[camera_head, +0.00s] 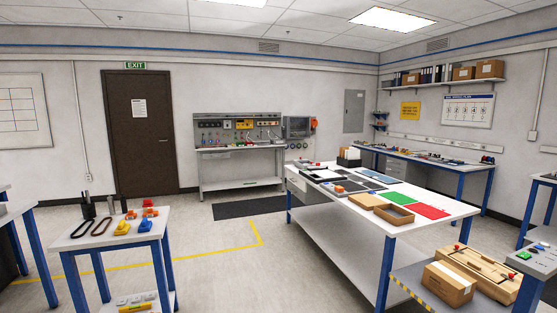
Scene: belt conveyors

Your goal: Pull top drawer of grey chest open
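No arm or gripper of mine shows in the head view. A small grey unit that looks like a drawer chest (297,184) hangs under the near left end of the long white table, partly hidden by the tabletop. Another grey block (413,173) shows under the right wall bench and may also be a drawer unit.
The long white table (440,227) carries coloured mats and wooden trays. A small table (76,240) with orange and yellow parts stands at left. A cardboard box (447,284) sits on a low surface at right. Open floor with yellow tape (190,257) lies between the tables.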

